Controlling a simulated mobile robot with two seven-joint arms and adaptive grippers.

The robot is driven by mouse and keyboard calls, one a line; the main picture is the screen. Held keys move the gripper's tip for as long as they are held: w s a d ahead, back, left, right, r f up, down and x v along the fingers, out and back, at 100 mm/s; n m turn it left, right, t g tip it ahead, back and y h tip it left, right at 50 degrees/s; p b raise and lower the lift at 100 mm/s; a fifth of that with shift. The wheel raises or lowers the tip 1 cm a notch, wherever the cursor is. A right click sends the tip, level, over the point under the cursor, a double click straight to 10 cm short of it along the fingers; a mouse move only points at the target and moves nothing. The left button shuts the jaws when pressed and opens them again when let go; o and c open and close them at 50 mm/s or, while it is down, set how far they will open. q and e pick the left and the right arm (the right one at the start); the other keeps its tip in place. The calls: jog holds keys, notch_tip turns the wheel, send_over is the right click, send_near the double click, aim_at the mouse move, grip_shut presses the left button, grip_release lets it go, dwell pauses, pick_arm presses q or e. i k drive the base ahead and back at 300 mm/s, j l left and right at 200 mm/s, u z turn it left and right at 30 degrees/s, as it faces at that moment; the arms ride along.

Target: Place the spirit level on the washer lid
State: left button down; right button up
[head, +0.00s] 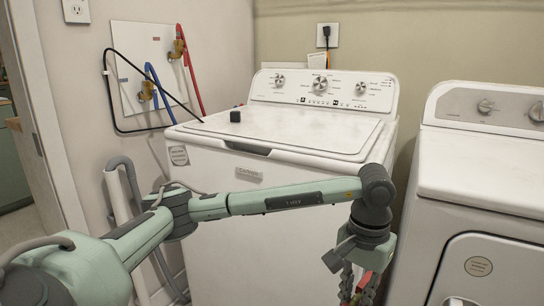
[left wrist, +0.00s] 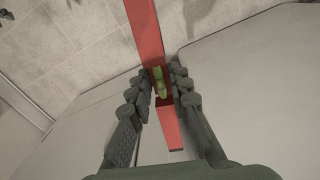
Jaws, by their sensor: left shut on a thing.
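The washer lid (head: 290,131) is shut, flat and white, on top of the washer in the head view. My left gripper (head: 357,291) points down in front of the washer's right front side, below lid height, partly cut off by the lower frame edge. It is shut on the red spirit level (left wrist: 150,38), a long bar with a green vial between the fingers in the left wrist view. A small red part of the level (head: 365,281) shows beside the fingers in the head view; the rest is hidden or out of frame. My right gripper is not in view.
A small black object (head: 235,116) stands on the lid's left side; the rest of the lid is clear. The washer's control panel (head: 322,90) rises behind it. A second white machine (head: 480,180) stands to the right, across a narrow gap. Hoses hang at the left wall.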

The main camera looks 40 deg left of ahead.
aim_at(282, 124)
jog(key=k+j, duration=0.1)
jog(key=j, duration=0.75)
jog(key=k+j, duration=0.15)
jog(key=j, duration=0.3)
